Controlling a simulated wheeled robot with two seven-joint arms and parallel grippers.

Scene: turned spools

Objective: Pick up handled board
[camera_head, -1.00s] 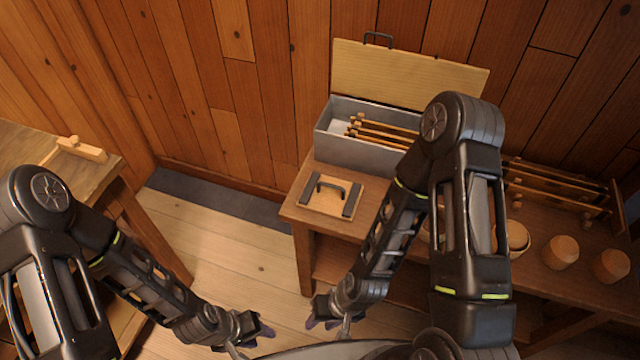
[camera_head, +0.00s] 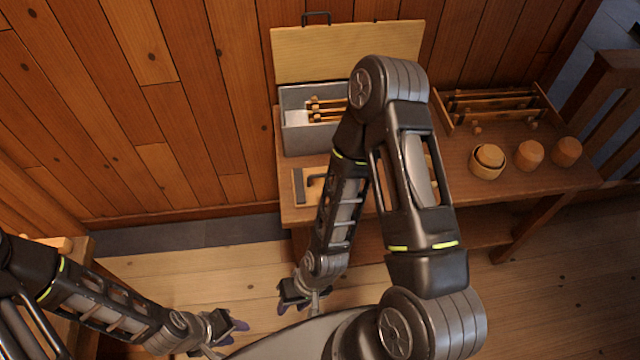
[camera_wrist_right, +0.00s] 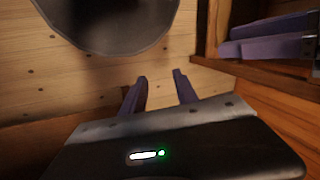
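The handled board (camera_head: 299,186) is a small wooden board with dark end strips and a black handle. It lies flat on the workbench's left end in the head view, its right part hidden behind my right arm. My right gripper (camera_head: 292,304) hangs low in front of the bench, apart from the board. In the right wrist view its two purple fingers (camera_wrist_right: 161,80) are spread with nothing between them. My left gripper (camera_head: 234,333) is low at the lower left, away from the board, with its fingertips apart and empty.
A grey box (camera_head: 305,140) with its lid (camera_head: 345,50) raised stands behind the board. A wooden rack (camera_head: 500,105) and several turned wooden pieces (camera_head: 530,154) are on the bench (camera_head: 500,190) to the right. Another bench edge is at left. Light floor (camera_head: 180,275) lies between.

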